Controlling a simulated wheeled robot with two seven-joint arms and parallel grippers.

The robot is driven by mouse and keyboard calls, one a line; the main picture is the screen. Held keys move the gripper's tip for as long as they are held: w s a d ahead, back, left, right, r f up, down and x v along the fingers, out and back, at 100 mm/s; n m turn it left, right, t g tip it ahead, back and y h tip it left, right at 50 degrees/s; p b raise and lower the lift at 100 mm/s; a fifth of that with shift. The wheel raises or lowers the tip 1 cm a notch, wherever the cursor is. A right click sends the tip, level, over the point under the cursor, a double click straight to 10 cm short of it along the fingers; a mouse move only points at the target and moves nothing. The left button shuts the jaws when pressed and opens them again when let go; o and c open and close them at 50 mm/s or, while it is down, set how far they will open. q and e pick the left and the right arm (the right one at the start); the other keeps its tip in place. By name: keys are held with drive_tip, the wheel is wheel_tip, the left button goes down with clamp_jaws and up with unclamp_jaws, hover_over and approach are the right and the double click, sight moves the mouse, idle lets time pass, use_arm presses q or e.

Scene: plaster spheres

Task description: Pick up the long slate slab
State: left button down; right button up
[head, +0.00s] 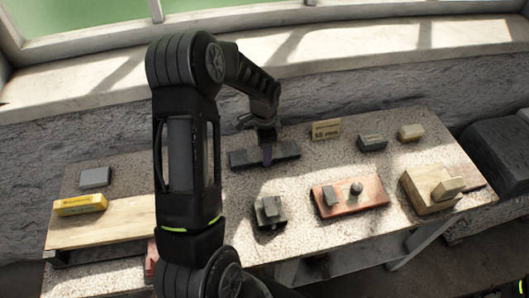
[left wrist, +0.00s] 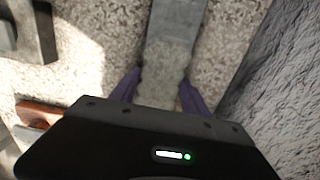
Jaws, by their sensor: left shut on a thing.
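The long slate slab (head: 284,151) is a dark grey bar near the back middle of the stone-topped table in the head view. My left gripper (head: 267,155) reaches down onto it from above, with a finger showing in front of the slab. In the left wrist view the slab (left wrist: 172,40) runs up the picture between the two purple fingers of my left gripper (left wrist: 160,90), which is shut on it. I cannot tell whether the slab is clear of the table. My right gripper is not in view.
A labelled block (head: 326,129), a grey block (head: 372,142) and a cream block (head: 411,132) stand to the right. Nearer are a dark holder (head: 269,212), a reddish board (head: 372,196) and a wooden block (head: 424,196). A yellow box (head: 80,204) is at left. The wall is behind.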

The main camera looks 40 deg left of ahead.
use_arm(q)
wheel_tip(320, 180, up, 10)
drive_tip(key=b, duration=0.1)
drive_tip(key=shift+b, duration=0.4)
drive_tip(key=shift+w+r, duration=0.1)
idle(0.4)
drive_tip(key=w+d+r+n, duration=0.2)
drive_tip(key=d+r+n, duration=0.1)
drive_tip(key=d, duration=0.7)
drive_tip(key=w+d+r+n, duration=0.3)
drive_tip(key=d+n, duration=0.1)
drive_tip(key=d, duration=0.6)
drive_tip(key=shift+w+d+r+n, duration=0.15)
drive_tip(key=shift+r+n, duration=0.1)
drive_tip(key=shift+n, duration=0.15)
